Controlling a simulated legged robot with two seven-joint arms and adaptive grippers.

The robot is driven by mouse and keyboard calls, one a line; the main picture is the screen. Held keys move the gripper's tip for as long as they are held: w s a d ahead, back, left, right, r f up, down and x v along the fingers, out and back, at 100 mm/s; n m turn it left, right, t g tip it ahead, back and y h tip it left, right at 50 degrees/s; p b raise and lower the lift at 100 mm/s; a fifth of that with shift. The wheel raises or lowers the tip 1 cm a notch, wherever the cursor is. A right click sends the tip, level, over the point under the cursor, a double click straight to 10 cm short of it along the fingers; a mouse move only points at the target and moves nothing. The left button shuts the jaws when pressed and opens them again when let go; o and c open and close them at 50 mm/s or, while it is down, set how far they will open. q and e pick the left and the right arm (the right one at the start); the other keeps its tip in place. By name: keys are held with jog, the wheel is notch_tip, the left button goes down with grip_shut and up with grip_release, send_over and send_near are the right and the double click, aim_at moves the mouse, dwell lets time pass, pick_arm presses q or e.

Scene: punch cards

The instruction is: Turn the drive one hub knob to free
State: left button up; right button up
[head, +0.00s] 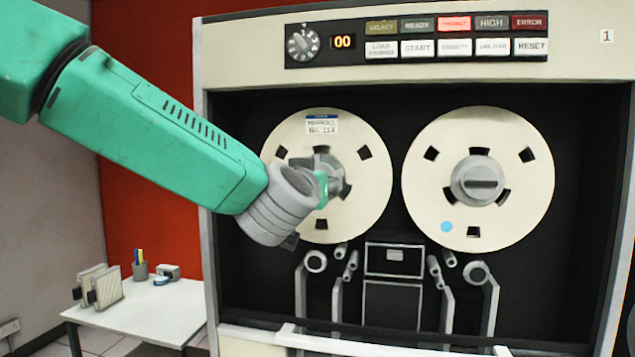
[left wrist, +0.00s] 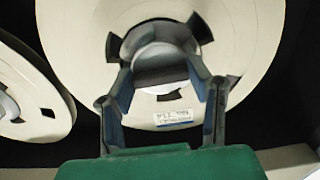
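The drive one cabinet (head: 235,62) carries a "1" label and has two cream reels. My left gripper (head: 327,180) is at the hub of the left reel (head: 365,125) and partly hides the hub knob (head: 322,160). In the left wrist view the fingers of the gripper (left wrist: 161,72) lie on either side of the round hub knob (left wrist: 158,58) with its grey grip bar. The fingertips are close to its sides; whether they touch is unclear. The right reel's hub knob (head: 483,182) is in plain view with its bar near level. My right gripper is not in view.
A panel above has a dial (head: 302,43), a "00" display (head: 343,42) and lit and white buttons, with one glowing red (head: 455,24). Tape guides and posts (head: 316,262) stand below the reels. A white side table (head: 140,312) with small items is at left.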

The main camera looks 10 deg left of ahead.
pick_arm(q)
jog(key=shift+n, duration=0.3)
jog(key=shift+f+n+b, duration=0.2)
jog(key=shift+n+b, duration=4.75)
jog(key=shift+n, duration=3.65)
jog(key=shift+d, duration=0.1)
jog(key=o, duration=1.2)
jog(key=shift+c, duration=0.2)
jog(key=shift+r, duration=0.1)
